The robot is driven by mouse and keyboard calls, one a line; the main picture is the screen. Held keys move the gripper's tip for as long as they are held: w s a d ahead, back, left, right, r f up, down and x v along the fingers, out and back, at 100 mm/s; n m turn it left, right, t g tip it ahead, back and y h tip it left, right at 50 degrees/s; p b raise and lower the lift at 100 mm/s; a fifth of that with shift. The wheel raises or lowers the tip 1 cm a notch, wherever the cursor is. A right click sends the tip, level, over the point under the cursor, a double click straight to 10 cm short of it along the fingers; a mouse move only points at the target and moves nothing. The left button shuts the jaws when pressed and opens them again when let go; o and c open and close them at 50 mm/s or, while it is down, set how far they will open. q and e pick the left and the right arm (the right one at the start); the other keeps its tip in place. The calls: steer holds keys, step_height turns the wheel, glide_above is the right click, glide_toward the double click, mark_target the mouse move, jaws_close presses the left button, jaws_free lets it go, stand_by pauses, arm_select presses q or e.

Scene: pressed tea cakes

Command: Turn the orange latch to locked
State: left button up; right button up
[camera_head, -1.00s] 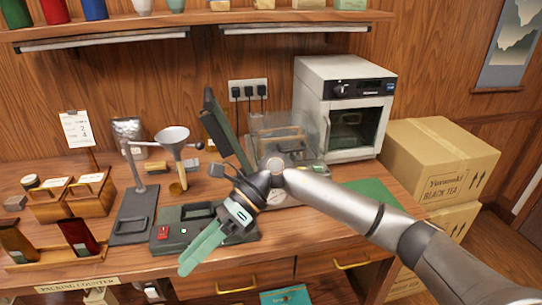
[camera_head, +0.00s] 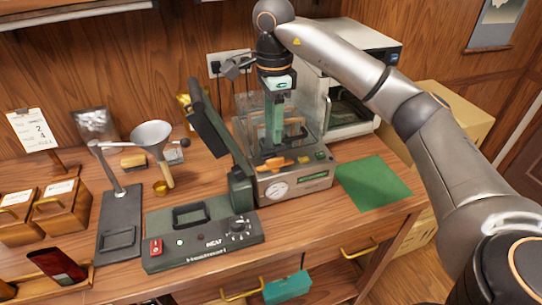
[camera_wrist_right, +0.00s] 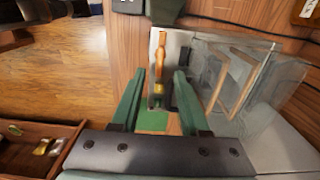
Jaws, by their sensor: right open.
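The orange latch (camera_head: 276,163) is on top of the front of the grey machine (camera_head: 318,180) with a round gauge and a clear cover (camera_head: 243,124). In the right wrist view the orange latch (camera_wrist_right: 161,50) is a long bar seen just beyond and between my two green fingers. My right gripper (camera_head: 274,138) points down over the machine, just above the latch. It is open, with its fingers (camera_wrist_right: 158,80) apart and nothing held. Whether a finger touches the latch cannot be told. My left gripper is not in view.
A heat sealer (camera_head: 203,251) with its lid raised stands to the left of the machine. A green mat (camera_head: 372,183) lies to its right. A funnel stand (camera_head: 120,225) is further left, and a white oven (camera_head: 350,113) is behind.

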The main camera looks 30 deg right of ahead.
mark_target(272, 159)
step_height(272, 159, down, 9)
steer(key=shift+w+f, duration=0.1)
stand_by(0.4)
jaws_close()
stand_by(0.4)
